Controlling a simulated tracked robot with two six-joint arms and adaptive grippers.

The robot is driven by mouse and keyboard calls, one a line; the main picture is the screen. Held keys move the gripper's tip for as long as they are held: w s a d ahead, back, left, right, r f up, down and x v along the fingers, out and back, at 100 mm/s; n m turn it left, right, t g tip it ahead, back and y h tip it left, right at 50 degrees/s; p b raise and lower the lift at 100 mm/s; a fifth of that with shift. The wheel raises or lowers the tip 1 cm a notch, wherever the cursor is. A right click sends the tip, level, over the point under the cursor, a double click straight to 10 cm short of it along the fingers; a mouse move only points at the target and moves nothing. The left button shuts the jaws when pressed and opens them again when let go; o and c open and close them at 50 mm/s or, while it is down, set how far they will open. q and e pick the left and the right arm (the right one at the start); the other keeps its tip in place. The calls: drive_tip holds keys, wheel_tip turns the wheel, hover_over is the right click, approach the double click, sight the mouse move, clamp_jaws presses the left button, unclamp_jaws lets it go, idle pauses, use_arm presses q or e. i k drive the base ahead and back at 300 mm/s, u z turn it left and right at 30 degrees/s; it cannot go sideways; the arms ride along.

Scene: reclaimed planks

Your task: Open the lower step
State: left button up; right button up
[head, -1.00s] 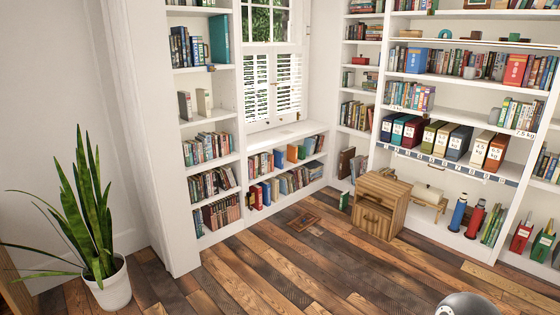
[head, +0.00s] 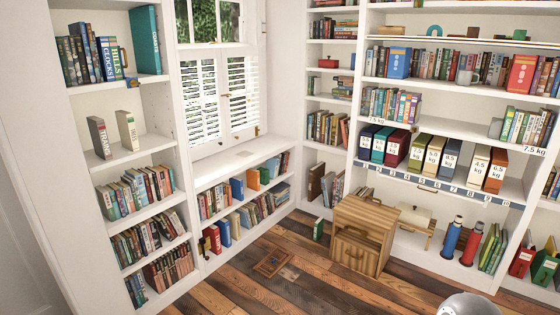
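A small wooden step unit (head: 361,235) stands on the plank floor in front of the right-hand bookcase. It has an upper part with a dark slot or opening and a lower front (head: 354,254) with a small dark handle. The lower front looks closed, though it is small in view. Neither of my grippers shows in the head view.
White bookcases line the left and the back right. A framed wooden piece (head: 272,262) lies on the floor left of the step unit, and a green book (head: 318,229) stands beside it. Red and blue cylinders (head: 462,240) stand at right. Floor in front is clear.

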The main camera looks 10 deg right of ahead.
sight(356, 252)
drive_tip(key=z, duration=0.15)
drive_tip(key=i, duration=1.7)
drive_tip(key=z, duration=0.2)
drive_tip(key=i, duration=1.5)
drive_tip(key=z, duration=0.05)
